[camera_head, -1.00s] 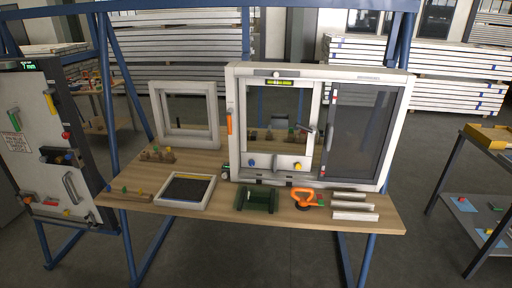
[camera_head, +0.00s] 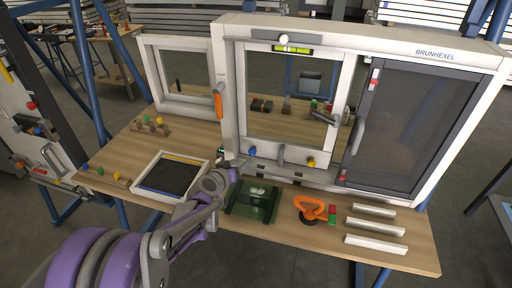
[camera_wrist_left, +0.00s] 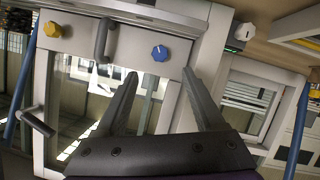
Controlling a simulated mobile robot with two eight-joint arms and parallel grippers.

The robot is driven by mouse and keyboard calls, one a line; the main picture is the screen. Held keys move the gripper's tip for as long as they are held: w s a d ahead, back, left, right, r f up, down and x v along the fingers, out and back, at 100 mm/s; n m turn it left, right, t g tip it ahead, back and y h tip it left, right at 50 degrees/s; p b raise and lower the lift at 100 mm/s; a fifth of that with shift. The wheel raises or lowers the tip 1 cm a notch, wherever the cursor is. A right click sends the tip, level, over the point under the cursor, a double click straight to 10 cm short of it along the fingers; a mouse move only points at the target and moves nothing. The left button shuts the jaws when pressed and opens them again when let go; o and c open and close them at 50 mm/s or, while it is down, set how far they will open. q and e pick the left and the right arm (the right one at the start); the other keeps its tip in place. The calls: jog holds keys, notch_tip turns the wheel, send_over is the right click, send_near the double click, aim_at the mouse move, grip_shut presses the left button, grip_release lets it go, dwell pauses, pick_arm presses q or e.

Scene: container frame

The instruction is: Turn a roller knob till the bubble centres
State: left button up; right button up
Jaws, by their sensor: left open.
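The white window frame (camera_head: 228,100) stands upright on the bench. Its sash carries a yellow-green level vial (camera_head: 292,49) on the top rail; the bubble is too small to place. A blue knob (camera_head: 252,152) and a yellow knob (camera_head: 311,162) sit on the bottom rail, with a grey handle (camera_head: 281,155) between them. My left gripper (camera_head: 230,172) is low at the frame's left corner. In the left wrist view the gripper (camera_wrist_left: 160,73) is open and empty, with the blue knob (camera_wrist_left: 160,53) beyond its fingertips, apart from them. The yellow knob (camera_wrist_left: 52,29) is farther left. My right gripper is out of view.
A shallow dark-bottomed tray (camera_head: 172,176) is at the left.

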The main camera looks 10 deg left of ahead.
aim_at(251, 153)
pick_arm(q)
jog(key=x, duration=1)
jog(key=shift+w, duration=0.1)
grip_shut()
